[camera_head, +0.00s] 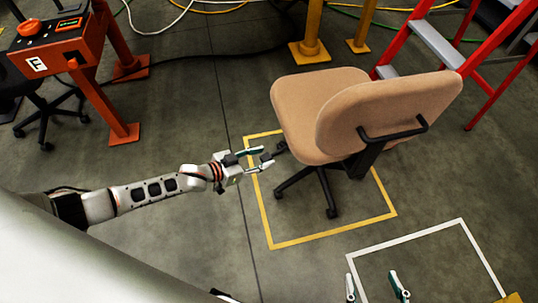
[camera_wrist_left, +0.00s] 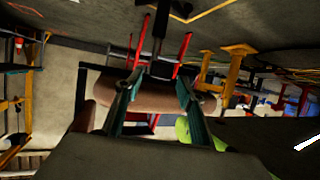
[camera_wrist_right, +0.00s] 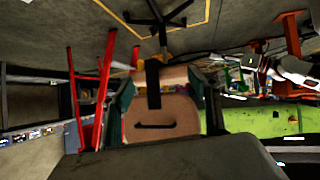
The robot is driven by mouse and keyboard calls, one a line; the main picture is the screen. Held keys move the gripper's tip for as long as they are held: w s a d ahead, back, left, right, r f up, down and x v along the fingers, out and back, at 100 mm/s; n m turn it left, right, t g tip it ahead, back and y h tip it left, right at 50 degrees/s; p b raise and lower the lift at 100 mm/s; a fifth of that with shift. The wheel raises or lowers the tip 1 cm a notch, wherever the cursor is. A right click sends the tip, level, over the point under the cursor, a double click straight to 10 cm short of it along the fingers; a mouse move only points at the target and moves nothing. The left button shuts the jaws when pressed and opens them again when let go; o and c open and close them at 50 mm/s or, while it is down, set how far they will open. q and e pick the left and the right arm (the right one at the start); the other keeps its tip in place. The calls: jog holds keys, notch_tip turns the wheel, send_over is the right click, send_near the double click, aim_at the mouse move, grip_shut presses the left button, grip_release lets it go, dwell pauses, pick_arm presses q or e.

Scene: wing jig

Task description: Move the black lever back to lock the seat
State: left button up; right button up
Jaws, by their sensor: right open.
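A beige office chair (camera_head: 300,110) stands with its seat to the left and its backrest to the right. The black lever (camera_head: 280,147) shows as a small dark piece under the seat's left edge. My left gripper (camera_head: 260,160) is just left of it, its fingers apart; contact cannot be told. In the left wrist view, the open fingers (camera_wrist_left: 158,88) frame the beige seat (camera_wrist_left: 158,101), and the lever is not clear. My right gripper (camera_head: 375,287) is open and empty at the bottom, well in front of the chair. The right wrist view shows the backrest (camera_wrist_right: 160,115) between its fingers (camera_wrist_right: 160,90).
A yellow floor square (camera_head: 330,235) surrounds the chair's base, with a white square (camera_head: 405,238) nearer me. An orange stand (camera_head: 48,55) is at the left. A red ladder (camera_head: 440,45) is behind at the right. Floor between the stand and chair is mostly clear.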

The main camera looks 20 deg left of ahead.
pick_arm(q)
jog(key=shift+w+d+f, duration=0.4)
jog(key=shift+f, duration=0.15)
jog(key=shift+w+d, duration=0.2)
jog(key=shift+w, duration=0.05)
jog(key=shift+w+d+b, duration=0.2)
jog(key=shift+w+b, duration=0.15)
jog(key=shift+w, duration=0.05)
grip_shut()
pick_arm(e)
jog(key=shift+w+a+r+t, duration=0.3)
jog(key=shift+w+a+r, duration=0.15)
jog(key=shift+a+r, duration=0.15)
